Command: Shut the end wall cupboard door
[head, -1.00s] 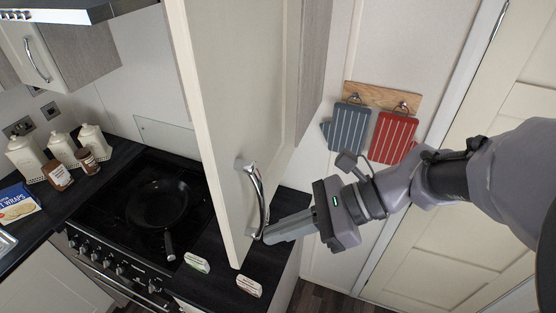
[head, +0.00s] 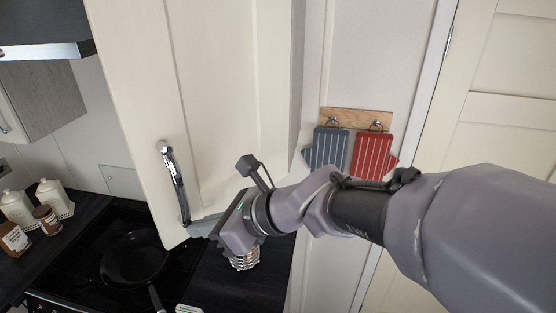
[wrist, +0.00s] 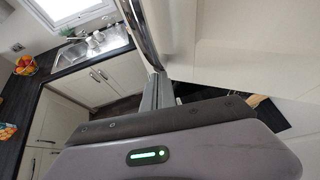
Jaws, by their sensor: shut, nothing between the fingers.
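The cream cupboard door (head: 235,90) fills the upper middle of the head view, standing out over the worktop near the hob. How wide its gap is cannot be told. Its curved chrome handle (head: 172,180) is near the door's left edge, and shows in the wrist view (wrist: 139,30) too. My gripper (head: 193,229) is shut and empty, with its fingertips at the lower end of the handle, beside the door's lower edge. In the wrist view the fingers (wrist: 158,90) point up to the handle's end; whether they touch it is unclear. The cupboard's inside is hidden.
Below the door are the hob with a black pan (head: 135,257) and a wire-like item (head: 244,259) close under my gripper. The wrist view shows a sink (wrist: 93,45) across the room.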

